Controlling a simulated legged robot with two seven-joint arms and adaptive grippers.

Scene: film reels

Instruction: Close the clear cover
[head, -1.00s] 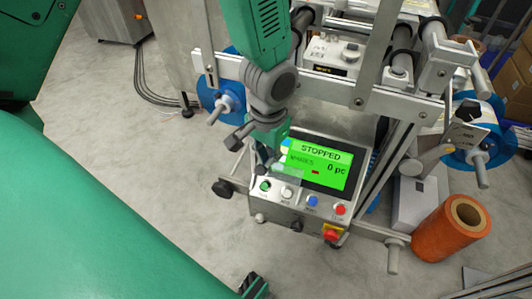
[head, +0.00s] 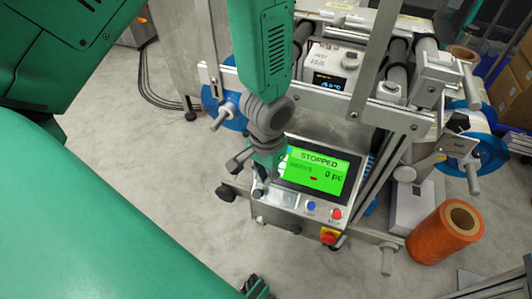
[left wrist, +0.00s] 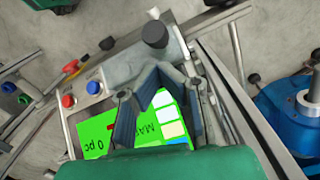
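The clear cover (head: 281,198) shows as a pale, see-through pane at the left of the button row on the control panel. It looks low over the panel, but whether it lies fully flat I cannot tell. In the left wrist view it seems to be the greyish patch (left wrist: 124,66) beside the blue button. My left gripper (head: 262,188) points down at the panel's left edge, just at the cover. My right gripper is not in view.
The green screen (head: 318,174) reads STOPPED. A blue button (head: 311,206), a red button (head: 336,214) and a red switch (head: 328,237) are right of the cover. A dark knob (left wrist: 154,34) juts out nearby. An orange roll (head: 444,234) stands at the right.

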